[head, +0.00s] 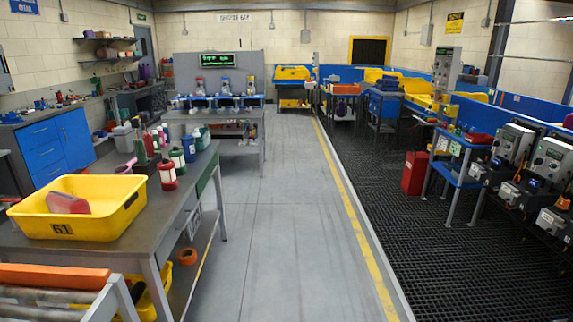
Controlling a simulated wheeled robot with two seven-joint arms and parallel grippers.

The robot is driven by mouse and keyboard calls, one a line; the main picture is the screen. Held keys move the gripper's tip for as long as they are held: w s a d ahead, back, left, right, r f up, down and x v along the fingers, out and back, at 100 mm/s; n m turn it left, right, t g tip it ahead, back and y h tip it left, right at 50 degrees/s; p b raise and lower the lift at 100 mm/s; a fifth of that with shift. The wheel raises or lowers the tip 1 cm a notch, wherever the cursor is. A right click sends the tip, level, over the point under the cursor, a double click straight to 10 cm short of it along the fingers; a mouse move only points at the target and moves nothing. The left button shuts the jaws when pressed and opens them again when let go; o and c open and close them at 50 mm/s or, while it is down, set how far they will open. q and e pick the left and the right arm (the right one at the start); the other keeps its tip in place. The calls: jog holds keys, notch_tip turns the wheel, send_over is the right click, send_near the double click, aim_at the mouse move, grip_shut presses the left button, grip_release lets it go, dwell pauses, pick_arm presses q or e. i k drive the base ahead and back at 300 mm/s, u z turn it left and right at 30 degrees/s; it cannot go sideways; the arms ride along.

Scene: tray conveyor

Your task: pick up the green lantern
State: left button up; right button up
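A small lantern-like item with green ends and a pale middle (178,161) stands upright on the grey workbench (205,160) at the left. It is probably the green lantern, but it is small in the picture. Neither of my grippers shows in the head view.
A yellow bin (35,222) marked 61, holding a reddish item (69,203), sits on the bench's near end. Bottles and tubs crowd behind the lanterns. An orange ring (187,257) lies on the lower shelf. The grey floor (285,230) right of the bench is clear.

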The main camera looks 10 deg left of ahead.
aim_at(178, 156)
jog(key=i, duration=3.4)
jog(key=u, duration=3.1)
